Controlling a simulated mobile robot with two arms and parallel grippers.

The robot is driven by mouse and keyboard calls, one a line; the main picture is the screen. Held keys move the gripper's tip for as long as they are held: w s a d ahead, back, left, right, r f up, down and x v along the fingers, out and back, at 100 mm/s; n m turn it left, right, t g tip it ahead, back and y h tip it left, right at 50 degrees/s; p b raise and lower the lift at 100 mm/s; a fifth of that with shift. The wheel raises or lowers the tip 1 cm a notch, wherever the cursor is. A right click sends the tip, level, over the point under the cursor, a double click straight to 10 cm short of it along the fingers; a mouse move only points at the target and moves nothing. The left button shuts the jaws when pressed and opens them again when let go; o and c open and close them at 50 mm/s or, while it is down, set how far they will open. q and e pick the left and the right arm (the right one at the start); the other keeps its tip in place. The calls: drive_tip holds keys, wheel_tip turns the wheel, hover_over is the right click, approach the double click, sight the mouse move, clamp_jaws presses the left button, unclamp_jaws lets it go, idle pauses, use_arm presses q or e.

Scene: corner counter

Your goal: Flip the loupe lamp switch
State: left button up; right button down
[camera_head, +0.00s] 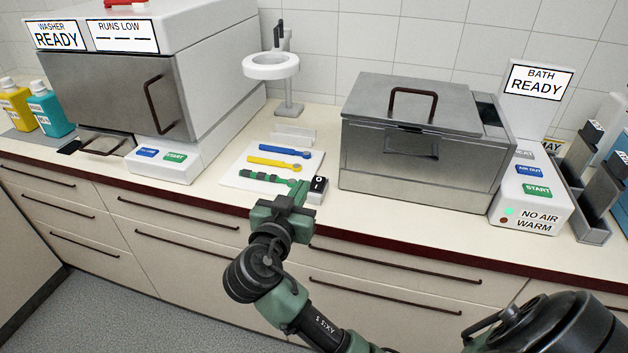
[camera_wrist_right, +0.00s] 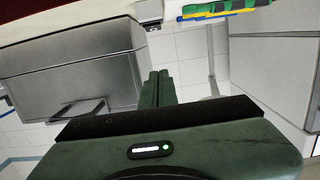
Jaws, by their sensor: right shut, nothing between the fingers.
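The loupe lamp (camera_head: 272,65) stands on the counter against the tiled wall, a white ring head on a dark and grey stand. A small box switch (camera_head: 318,186) with a black and white top marked O and I sits at the right front corner of a white mat. It also appears at the top of the right wrist view (camera_wrist_right: 149,10). My right gripper (camera_head: 300,193) is shut and empty, its fingertips close to the left of the switch; I cannot tell whether they touch. The shut fingers (camera_wrist_right: 157,88) show in the wrist view. My left gripper is out of view.
The white mat (camera_head: 232,181) carries blue, yellow and green tools. A washer (camera_head: 114,86) stands left, with yellow and cyan bottles beyond it. A steel bath (camera_head: 410,165) with a lid handle stands close right of the switch.

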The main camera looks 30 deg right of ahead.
drive_tip(key=p, duration=0.2)
hover_over(314, 186)
drive_tip(key=s, duration=0.1)
drive_tip(key=shift+a+f, duration=0.35)
drive_tip(key=shift+f, duration=0.1)
drive_tip(key=f, duration=0.3)
drive_tip(key=shift+w+d+f+p, duration=0.15)
drive_tip(key=shift+w+d+p, duration=0.15)
drive_tip(key=shift+w+d, duration=0.05)
drive_tip(key=shift+f, duration=0.55)
